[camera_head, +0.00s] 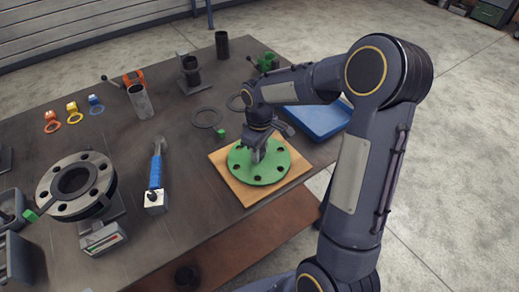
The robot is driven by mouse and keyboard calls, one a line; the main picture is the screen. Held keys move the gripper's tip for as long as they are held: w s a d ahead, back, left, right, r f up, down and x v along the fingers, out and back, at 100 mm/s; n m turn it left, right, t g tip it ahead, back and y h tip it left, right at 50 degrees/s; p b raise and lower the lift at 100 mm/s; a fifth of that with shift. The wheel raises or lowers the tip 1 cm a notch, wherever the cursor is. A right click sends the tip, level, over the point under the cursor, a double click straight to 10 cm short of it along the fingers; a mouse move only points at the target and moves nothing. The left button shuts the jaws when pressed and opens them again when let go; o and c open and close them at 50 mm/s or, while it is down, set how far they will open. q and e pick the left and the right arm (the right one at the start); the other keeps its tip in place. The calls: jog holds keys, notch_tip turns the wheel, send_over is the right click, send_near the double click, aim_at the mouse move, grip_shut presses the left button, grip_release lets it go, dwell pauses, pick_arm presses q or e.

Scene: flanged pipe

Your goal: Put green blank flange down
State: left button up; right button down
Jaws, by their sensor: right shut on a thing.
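The green blank flange (279,171) is a round disc with several bolt holes around its edge. It lies flat on, or just above, a tan square board (252,194) near the table's right front edge; I cannot tell whether there is a gap. My right gripper (257,154) reaches down over the flange's middle and is shut on it. The exact grip point is partly hidden by the gripper. My left gripper is not in view.
A grey pipe flange (100,184) stands at the left. A blue-handled tool (156,172) lies left of the board. A blue tray (318,121) sits behind the board, with grey rings (206,107) and dark cylinders (222,44) farther back. Table is clear between tool and board.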

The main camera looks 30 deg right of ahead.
jog(key=shift+f, duration=0.15)
jog(key=c, duration=1.1)
grip_release()
notch_tip(320, 180, up, 12)
jog(key=s+a+m+t+y, duration=0.1)
jog(key=s+a+m+t, duration=0.1)
jog(key=s, duration=0.5)
jog(key=s+a+m+t+y, duration=0.1)
jog(key=s+a+m, duration=0.1)
jog(key=s, duration=0.5)
jog(key=s+a+m+t+y, duration=0.1)
jog(key=s+a+m+t, duration=0.1)
jog(key=s, duration=0.6)
jog(key=shift+s+a+f+m+t+y, duration=0.1)
jog(key=shift+a+f+m+t+y, duration=0.1)
jog(key=shift+a+m, duration=0.15)
jog(key=shift+a+f+m+t+y, duration=0.1)
jog(key=shift+a+m+y, duration=0.15)
jog(key=shift+a, duration=0.1)
